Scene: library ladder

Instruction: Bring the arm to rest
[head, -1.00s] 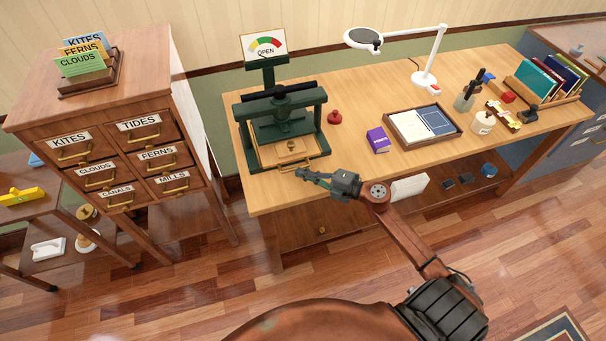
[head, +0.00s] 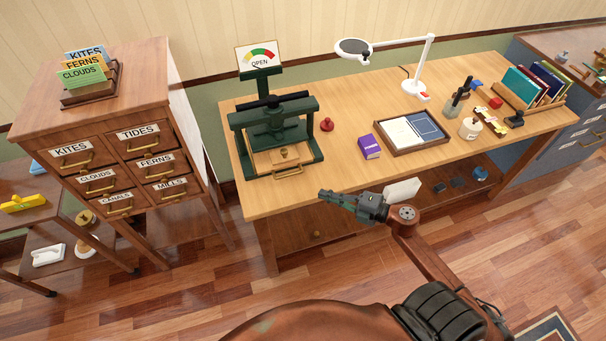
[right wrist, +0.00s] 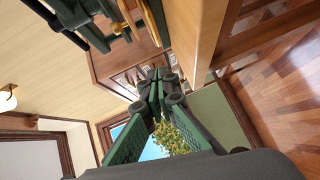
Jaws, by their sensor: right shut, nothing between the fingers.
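My right gripper (head: 327,195) is shut and empty. In the head view it hangs in front of the workbench's front edge, to the right of and below the green press (head: 276,135), and apart from it. In the right wrist view its green and dark fingers (right wrist: 160,75) meet at the tips, with the card cabinet beyond them. My right arm (head: 430,253) reaches in from the lower right. My left gripper is not in view.
The wooden workbench (head: 345,170) bears the press, a purple box (head: 369,146), a tray (head: 447,143) and a white lamp (head: 415,88). The card cabinet (head: 110,150) stands at the left. Open floor (head: 190,300) lies in front of the bench.

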